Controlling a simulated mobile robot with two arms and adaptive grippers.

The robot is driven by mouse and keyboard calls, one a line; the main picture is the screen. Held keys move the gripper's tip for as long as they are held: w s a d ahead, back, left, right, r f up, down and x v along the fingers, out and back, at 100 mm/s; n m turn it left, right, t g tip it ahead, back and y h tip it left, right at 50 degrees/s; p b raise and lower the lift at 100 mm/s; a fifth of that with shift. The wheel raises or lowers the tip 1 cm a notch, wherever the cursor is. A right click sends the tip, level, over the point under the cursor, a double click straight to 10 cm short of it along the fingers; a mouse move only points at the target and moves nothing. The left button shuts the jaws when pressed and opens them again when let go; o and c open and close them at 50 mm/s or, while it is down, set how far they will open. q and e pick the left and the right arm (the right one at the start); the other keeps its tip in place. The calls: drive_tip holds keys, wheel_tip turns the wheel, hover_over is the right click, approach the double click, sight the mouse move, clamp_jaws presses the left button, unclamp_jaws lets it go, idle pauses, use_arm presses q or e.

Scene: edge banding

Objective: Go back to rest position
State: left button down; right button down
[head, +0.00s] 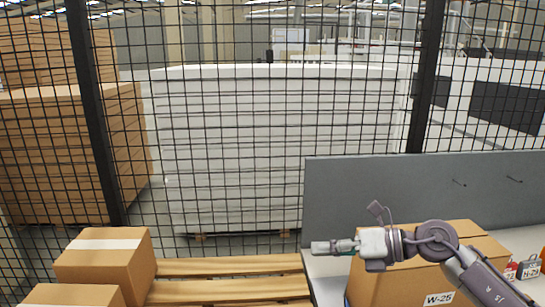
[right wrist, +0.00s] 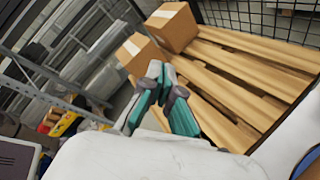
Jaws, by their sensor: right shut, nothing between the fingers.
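My right gripper (head: 333,247) points left in the head view, in front of the box marked W-25 (head: 438,299) on the white table at the lower right. The right wrist view shows its teal and grey fingers (right wrist: 161,72) with the tips together and nothing between them. My left gripper is not in either view. My right arm hides part of the W-25 box.
A wooden pallet (head: 228,267) with cardboard boxes (head: 106,262) lies left of the table. A grey panel (head: 400,190) stands behind the table. A black mesh fence (head: 96,120) closes off the back. Small red and grey items (head: 529,268) sit at the right.

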drive_tip(key=s+a+r+m+t+y, duration=0.2)
drive_tip(key=a+r+m+t+y, duration=0.1)
drive_tip(key=a+m+t+y, duration=0.15)
drive_tip(key=s+d+f+m+t+h, duration=0.3)
drive_tip(key=d+f+m+h, duration=0.5)
drive_tip(key=m, duration=0.7)
drive_tip(key=s+d+f+m+t+h, duration=0.25)
drive_tip(key=d+f+m+h, duration=0.35)
drive_tip(key=f+m+h, duration=0.6)
drive_tip(key=s+f+m+g+y, duration=0.1)
drive_tip(key=s+f+m+g, duration=0.35)
drive_tip(key=s, duration=0.75)
drive_tip(key=s+f+m+g+y, duration=0.1)
drive_tip(key=s+f+m+g, duration=0.1)
drive_tip(key=s+f+g, duration=0.85)
wheel_tip(320, 180, down, 26)
drive_tip(key=s+t+b, duration=0.2)
drive_tip(key=t+b, duration=0.1)
drive_tip(key=b, duration=0.1)
drive_tip(key=s+d+f+b, duration=0.1)
drive_tip(key=s+f+b, duration=0.1)
drive_tip(key=s+f, duration=0.6)
drive_tip(key=s+d+f+g+b, duration=0.1)
drive_tip(key=s+d+f+b, duration=0.1)
drive_tip(key=s+f, duration=0.7)
wheel_tip(320, 180, down, 5)
drive_tip(key=shift+s+d+r+g, duration=0.1)
drive_tip(key=shift+s+d+g, duration=0.2)
